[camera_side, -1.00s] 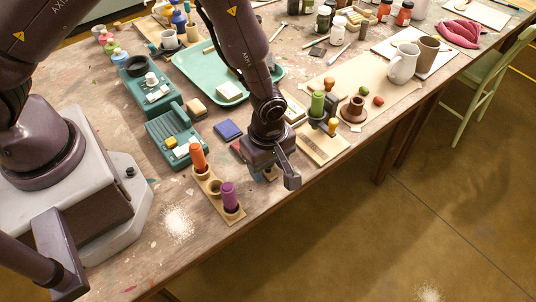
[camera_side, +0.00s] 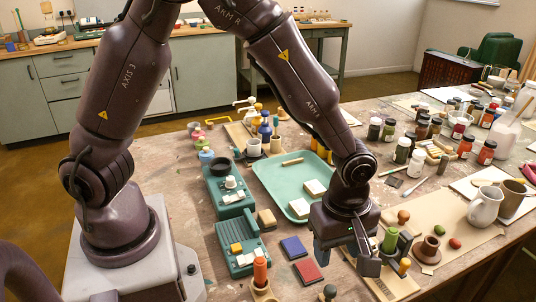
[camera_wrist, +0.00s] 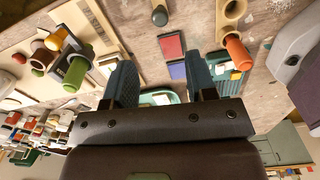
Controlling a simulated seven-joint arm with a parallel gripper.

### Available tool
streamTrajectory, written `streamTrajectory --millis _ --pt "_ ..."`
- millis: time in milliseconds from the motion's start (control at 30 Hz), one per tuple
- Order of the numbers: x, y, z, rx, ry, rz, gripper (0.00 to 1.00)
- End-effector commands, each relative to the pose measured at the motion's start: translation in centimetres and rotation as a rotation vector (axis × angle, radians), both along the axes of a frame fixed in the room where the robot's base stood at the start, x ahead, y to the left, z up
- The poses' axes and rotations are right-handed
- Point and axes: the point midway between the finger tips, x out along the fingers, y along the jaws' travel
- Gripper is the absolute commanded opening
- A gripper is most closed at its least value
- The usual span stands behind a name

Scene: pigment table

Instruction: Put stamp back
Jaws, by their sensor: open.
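My gripper (camera_side: 345,262) is open and empty, pointing down over the table; its two fingers also show in the wrist view (camera_wrist: 162,80). In the side view, a green-handled piece (camera_side: 389,240) with a dark bracket stands just right of my gripper; it also shows at the left of the wrist view (camera_wrist: 76,76). A stamp-like piece with a dark round knob (camera_side: 330,292) is at the bottom edge of the side view and at the top of the wrist view (camera_wrist: 160,16). I cannot tell which piece is the task's stamp.
A red pad (camera_side: 307,271) and a blue pad (camera_side: 293,247) lie left of my gripper. An orange cylinder (camera_side: 260,270) stands in a wooden holder (camera_wrist: 221,22). A green tray (camera_side: 268,176) lies behind. A white mug (camera_side: 486,207) and several jars crowd the right.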

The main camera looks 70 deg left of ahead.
Motion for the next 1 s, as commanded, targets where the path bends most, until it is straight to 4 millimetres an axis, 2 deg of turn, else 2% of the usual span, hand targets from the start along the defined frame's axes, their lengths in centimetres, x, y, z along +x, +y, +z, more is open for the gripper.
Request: streamTrajectory --millis 133,267,400,500,600,733,833,1000 --pt "-0.2 2.1 5.2 -0.046 -0.07 -0.188 0.51" --pt "-1.7 5.1 10.6 -0.053 -0.168 -0.45 0.51" --pt "-4.5 8.3 15.3 0.002 -0.279 -0.744 0.51" --pt "-7.0 10.4 17.9 0.08 -0.346 -0.949 0.51" --pt "-9.4 12.0 19.6 0.177 -0.388 -1.131 0.51" --pt "-11.8 13.4 20.7 0.292 -0.405 -1.305 0.51" --pt "-12.9 14.0 21.0 0.347 -0.403 -1.384 0.51" --pt "-13.4 14.2 21.1 0.377 -0.398 -1.431 0.51"
